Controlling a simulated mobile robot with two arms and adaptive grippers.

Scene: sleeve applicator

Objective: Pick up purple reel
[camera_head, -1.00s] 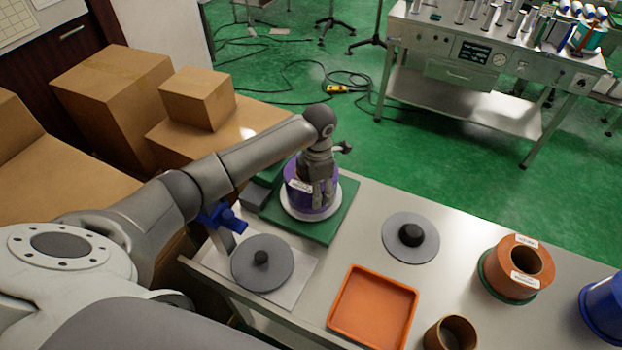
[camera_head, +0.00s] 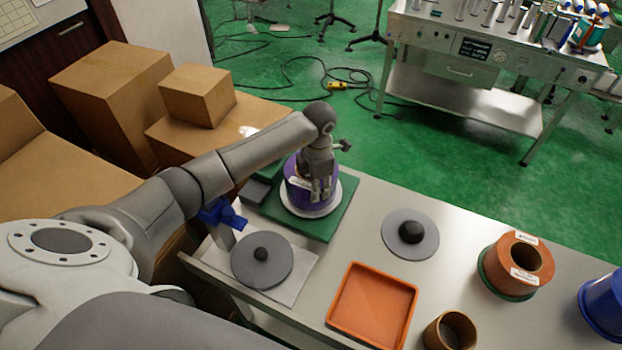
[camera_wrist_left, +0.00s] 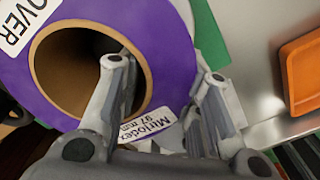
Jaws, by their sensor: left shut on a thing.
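The purple reel (camera_head: 295,186) stands upright on a white disc (camera_head: 296,212) on a green base (camera_head: 338,217), at the table's far left. It has a brown hollow core and white labels. In the left wrist view, the reel (camera_wrist_left: 178,45) fills the upper left. My left gripper (camera_head: 320,192) points down at the reel's right side. In the left wrist view, the gripper (camera_wrist_left: 165,72) has one finger inside the core and the other outside the reel, shut on its wall. I see no clear gap under the reel. My right gripper is not in view.
Grey knobbed discs (camera_head: 262,261) (camera_head: 410,234) lie either side of an orange tray (camera_head: 373,305). A brown cup (camera_head: 450,331), an orange reel (camera_head: 516,266) and a blue reel (camera_head: 603,308) stand to the right. Cardboard boxes (camera_head: 110,85) stand left of the table.

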